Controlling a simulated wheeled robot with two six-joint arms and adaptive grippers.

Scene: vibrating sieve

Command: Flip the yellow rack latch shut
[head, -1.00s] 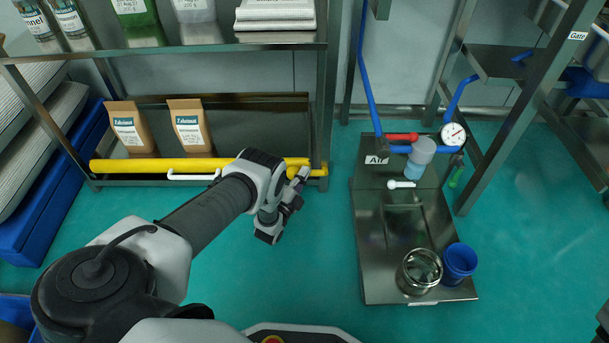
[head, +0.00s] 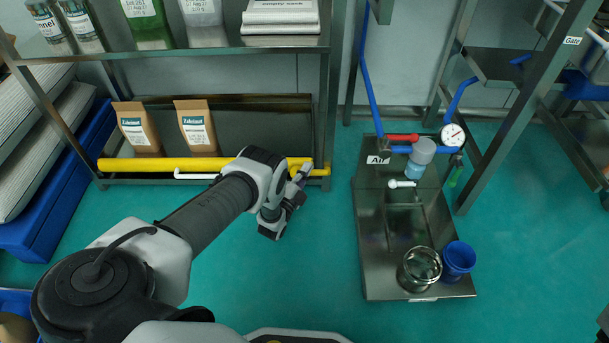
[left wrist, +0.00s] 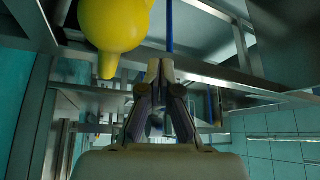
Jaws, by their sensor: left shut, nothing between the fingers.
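The yellow rack latch shows as a long yellow bar (head: 150,164) lying across the front of the rack's lower shelf, with a short yellow end piece (head: 319,172) at the right post. In the left wrist view a rounded yellow part (left wrist: 112,25) with a small downward tip fills the upper left, close to the fingers. My left gripper (head: 301,175) is at the right end of the bar, by the end piece; contact cannot be told. Its fingers (left wrist: 160,68) are together and empty, with the yellow part to their left. My right gripper is not in view.
Two brown bags (head: 197,126) stand behind the bar on the lower shelf (head: 260,125). A white handle (head: 195,176) sits just below the bar. A steel platform (head: 385,270) with a metal pot (head: 418,269) and blue cup (head: 459,259) is at right. Green floor between is clear.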

